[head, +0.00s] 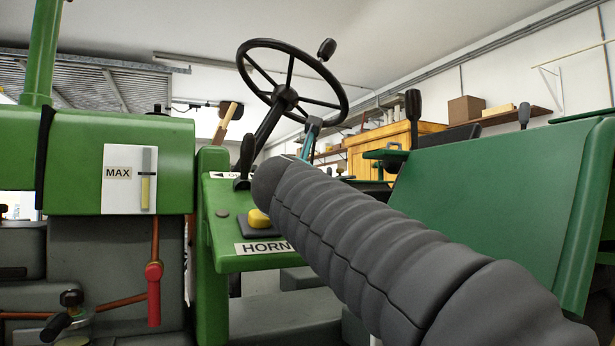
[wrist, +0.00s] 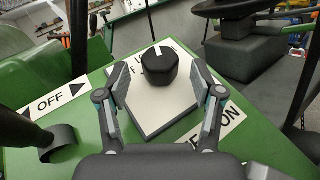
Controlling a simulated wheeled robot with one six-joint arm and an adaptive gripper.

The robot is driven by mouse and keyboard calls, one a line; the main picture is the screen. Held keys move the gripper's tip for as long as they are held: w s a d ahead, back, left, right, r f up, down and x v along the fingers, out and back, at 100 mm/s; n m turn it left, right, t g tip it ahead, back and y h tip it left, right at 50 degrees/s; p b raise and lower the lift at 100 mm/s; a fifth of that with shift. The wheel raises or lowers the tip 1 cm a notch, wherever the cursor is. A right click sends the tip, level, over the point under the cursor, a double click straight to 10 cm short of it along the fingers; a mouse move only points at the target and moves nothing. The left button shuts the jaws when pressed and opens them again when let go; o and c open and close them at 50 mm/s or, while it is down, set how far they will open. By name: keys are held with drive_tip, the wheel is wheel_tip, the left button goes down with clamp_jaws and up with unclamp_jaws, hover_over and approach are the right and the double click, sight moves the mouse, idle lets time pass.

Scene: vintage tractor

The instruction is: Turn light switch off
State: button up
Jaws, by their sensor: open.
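The light switch appears as a black round knob (wrist: 158,68) with a white mark, on a pale square plate (wrist: 160,115) on the green panel in the wrist view. The mark points toward the top of the picture. An OFF label (wrist: 72,95) lies to its left and an ON label (wrist: 218,128) to its lower right. My gripper (wrist: 160,82) is open, one finger left and one right of the knob, with gaps between. Lettering behind the knob is partly covered. In the head view my arm hides the knob, and only a bit of a teal finger shows.
A steering wheel (head: 291,80) on its column rises beyond the panel. A yellow horn button (head: 259,219) and a black lever (head: 246,158) are close to my arm. A green fender (head: 490,185) stands on the right. A black lever (wrist: 22,130) is left in the wrist view.

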drive_tip(key=v, duration=0.8)
drive_tip(key=shift+s, duration=0.3)
